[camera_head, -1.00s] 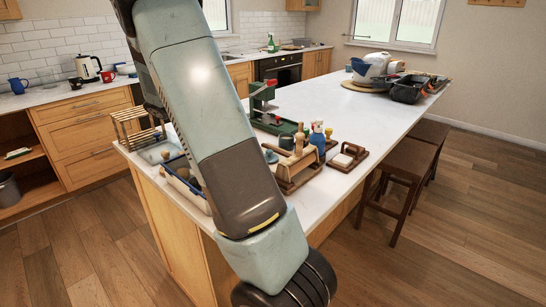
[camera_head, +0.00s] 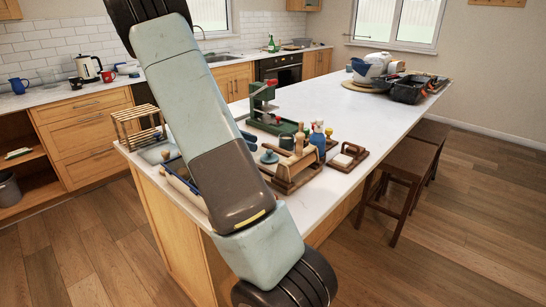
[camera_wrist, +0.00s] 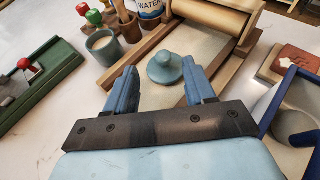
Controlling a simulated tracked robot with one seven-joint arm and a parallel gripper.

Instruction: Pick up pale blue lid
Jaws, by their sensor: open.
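The pale blue lid (camera_wrist: 165,66) is round with a knob on top and shows in the wrist view. It appears to lie on the pale bed of a wooden frame with a roller (camera_wrist: 210,18). The lid looks a little beyond the fingertips, and I see no contact. In the head view my arm hides most of the gripper.
A green press (camera_wrist: 38,85) is at left. A blue-edged tray (camera_wrist: 285,110) and a reddish block (camera_wrist: 297,60) are at right.

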